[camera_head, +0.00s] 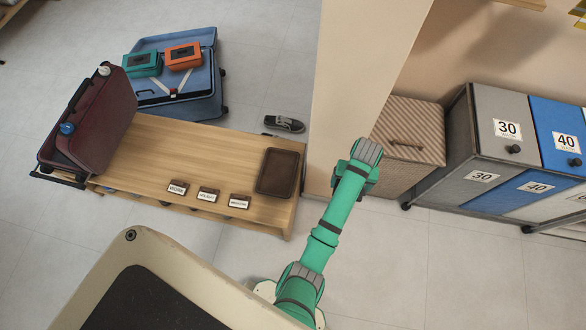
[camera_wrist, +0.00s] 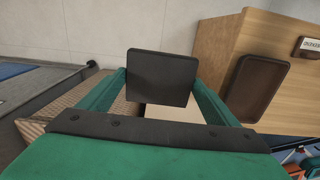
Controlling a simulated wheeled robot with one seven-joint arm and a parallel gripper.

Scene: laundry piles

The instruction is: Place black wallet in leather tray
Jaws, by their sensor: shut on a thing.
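The black wallet (camera_wrist: 161,78) is a dark flat rectangle held between the two green fingers of my gripper (camera_wrist: 160,85) in the wrist view. My gripper is shut on it. The leather tray (camera_head: 278,172) is brown with a raised rim and lies on the right end of the wooden bench. The tray also shows at the right of the wrist view (camera_wrist: 256,88), apart from the wallet. In the head view my green arm reaches up right of the bench, and the wallet is hidden there.
The wooden bench (camera_head: 215,150) carries several small label signs (camera_head: 208,195) and a maroon suitcase (camera_head: 95,120). An open blue suitcase (camera_head: 195,100) lies behind it. A beige pillar (camera_head: 350,80), a woven hamper (camera_head: 410,125) and numbered bins (camera_head: 500,155) stand to the right.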

